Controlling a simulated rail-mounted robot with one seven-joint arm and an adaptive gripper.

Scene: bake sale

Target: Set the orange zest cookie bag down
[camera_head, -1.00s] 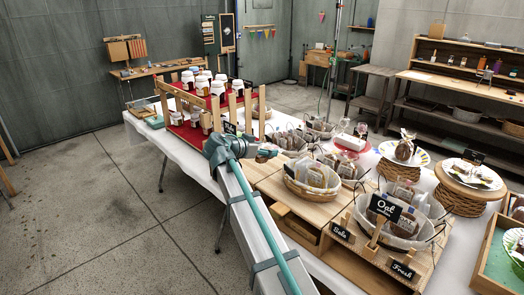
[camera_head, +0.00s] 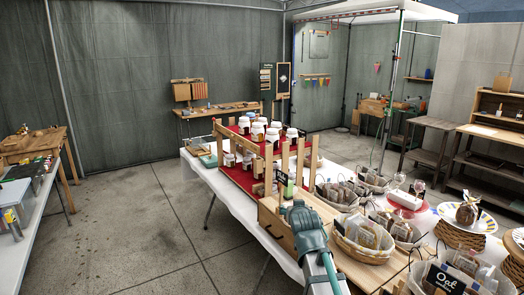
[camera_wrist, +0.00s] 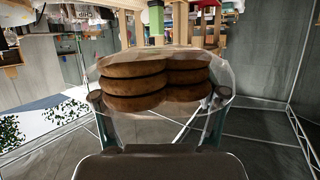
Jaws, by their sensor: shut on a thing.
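A clear bag of round brown cookies (camera_wrist: 135,82), stacked in two columns, fills the middle of the wrist view. My gripper (camera_wrist: 155,100) is shut on it, with a finger on each side. No label on the bag can be read, so I cannot tell its flavour. In the head view my gripper (camera_head: 302,222) is above the wooden stand beside the near end of the red tiered shelf (camera_head: 240,180). My wrist hides the bag there.
Baskets of bagged cookies (camera_head: 362,238) stand to the right on the wooden stand, with an "Oat" sign (camera_head: 445,280) in front. White-lidded jars (camera_head: 258,130) fill the red shelf. A green item (camera_head: 282,178) stands by its wooden posts. Floor to the left is open.

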